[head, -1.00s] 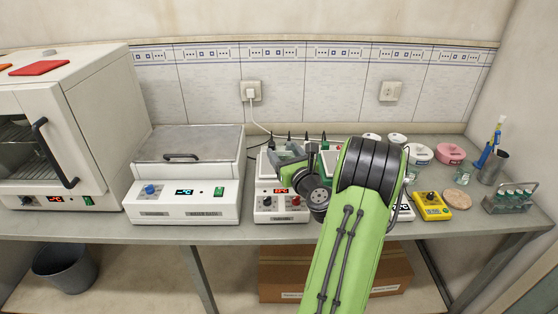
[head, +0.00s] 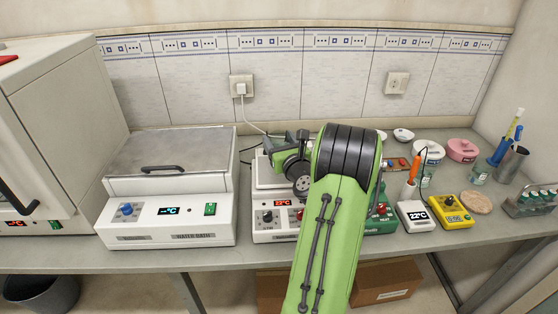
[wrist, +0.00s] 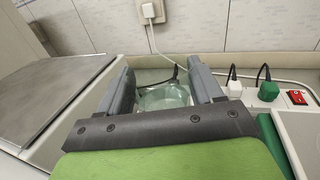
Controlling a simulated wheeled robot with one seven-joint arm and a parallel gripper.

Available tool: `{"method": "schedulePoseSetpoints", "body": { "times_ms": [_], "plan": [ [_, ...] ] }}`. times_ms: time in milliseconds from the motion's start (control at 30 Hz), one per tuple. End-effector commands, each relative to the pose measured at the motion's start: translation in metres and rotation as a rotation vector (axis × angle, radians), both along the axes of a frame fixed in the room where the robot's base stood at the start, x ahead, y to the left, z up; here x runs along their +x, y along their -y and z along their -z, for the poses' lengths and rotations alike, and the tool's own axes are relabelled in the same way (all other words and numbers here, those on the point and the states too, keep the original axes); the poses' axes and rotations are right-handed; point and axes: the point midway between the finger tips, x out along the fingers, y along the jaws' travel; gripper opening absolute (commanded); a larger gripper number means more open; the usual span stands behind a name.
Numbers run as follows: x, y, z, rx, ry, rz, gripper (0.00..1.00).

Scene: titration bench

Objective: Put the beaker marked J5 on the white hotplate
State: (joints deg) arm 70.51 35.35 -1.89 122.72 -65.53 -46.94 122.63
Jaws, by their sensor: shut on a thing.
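My gripper (wrist: 163,92) is shut on a clear glass beaker (wrist: 163,100), which sits between its two grey fingers in the wrist view. I see no J5 mark on the beaker from here. In the head view my gripper reaches over the back of the white hotplate (head: 262,230), and I cannot make out the beaker there. The white hotplate has a 22°C display, a black knob and a red knob, and a pale top plate partly hidden by my arm. I cannot tell whether the beaker touches the plate.
The water bath (head: 172,215) stands left of the hotplate. A green device (head: 381,220) is close on its right, partly behind my arm. A power strip with plugs (wrist: 268,91) lies behind. A white meter (head: 415,215) and a yellow meter (head: 451,210) stand further right.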

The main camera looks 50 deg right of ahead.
Motion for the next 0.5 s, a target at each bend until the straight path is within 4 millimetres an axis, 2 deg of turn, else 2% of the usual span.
{"method": "schedulePoseSetpoints", "body": {
  "times_ms": [200, 500],
  "plan": [
    [0.000, 0.000, 0.038, 0.003, 0.001, -0.001, 0.31],
    [0.000, 0.000, 0.037, 0.001, -0.001, -0.001, 0.31]
  ]
}}
